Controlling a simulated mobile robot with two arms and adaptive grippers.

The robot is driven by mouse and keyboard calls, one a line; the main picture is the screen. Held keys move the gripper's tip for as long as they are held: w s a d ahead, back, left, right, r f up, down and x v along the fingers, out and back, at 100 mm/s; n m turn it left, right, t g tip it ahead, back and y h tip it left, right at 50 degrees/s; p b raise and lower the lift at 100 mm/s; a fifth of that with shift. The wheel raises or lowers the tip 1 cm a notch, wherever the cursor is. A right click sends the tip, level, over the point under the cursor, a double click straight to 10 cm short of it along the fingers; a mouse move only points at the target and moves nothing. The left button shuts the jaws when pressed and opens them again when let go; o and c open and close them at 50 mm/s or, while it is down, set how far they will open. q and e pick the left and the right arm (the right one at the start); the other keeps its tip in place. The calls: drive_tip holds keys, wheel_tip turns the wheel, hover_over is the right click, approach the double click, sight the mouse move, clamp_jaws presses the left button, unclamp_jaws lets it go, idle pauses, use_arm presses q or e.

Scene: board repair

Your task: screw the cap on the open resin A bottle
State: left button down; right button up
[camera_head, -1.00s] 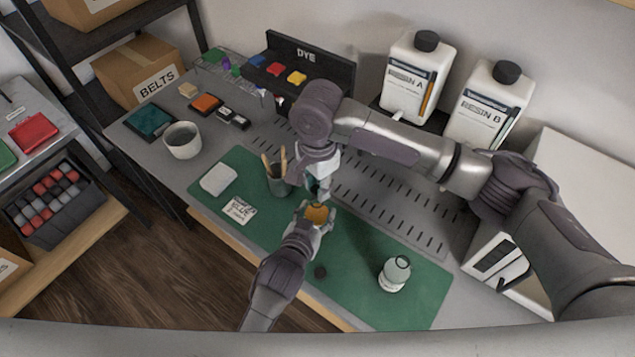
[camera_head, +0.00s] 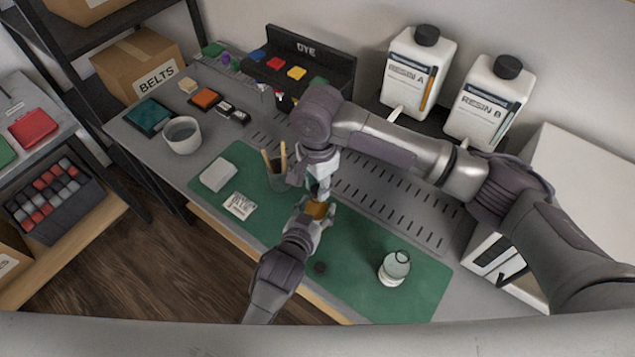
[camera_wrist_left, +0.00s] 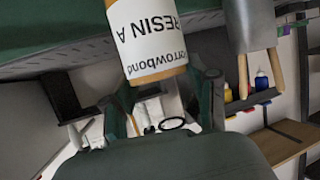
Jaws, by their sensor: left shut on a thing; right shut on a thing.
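The resin A bottle (camera_head: 317,210), amber with a white label, is held in my left gripper (camera_head: 313,216) over the green mat. In the left wrist view the bottle (camera_wrist_left: 150,38) stands between the fingers of my left gripper (camera_wrist_left: 165,100), its "RESIN A" label upside down in the picture. My right gripper (camera_head: 321,188) points down right above the bottle's top, shut on what appears to be the cap. The fingers hide the cap, so I cannot tell if it touches the neck.
A cup with sticks (camera_head: 278,178) stands close left of my right gripper. Large Resin A (camera_head: 416,72) and Resin B (camera_head: 489,104) jugs stand behind.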

drive_tip(key=shift+f, duration=0.6)
drive_tip(key=m, duration=0.4)
drive_tip(key=shift+s+a, duration=0.1)
drive_tip(key=shift+s, duration=0.05)
drive_tip(key=m, duration=0.6)
drive_tip(key=shift+m, duration=0.3)
drive_tip(key=m, duration=0.2)
drive_tip(key=shift+s+a+m, duration=0.1)
drive_tip(key=shift+a+m, duration=0.1)
drive_tip(key=shift+m, duration=0.1)
drive_tip(key=m, duration=0.3)
drive_tip(key=shift+d, duration=0.25)
drive_tip(key=o, duration=0.7)
drive_tip(key=shift+w, duration=0.2)
drive_tip(key=shift+c, duration=0.5)
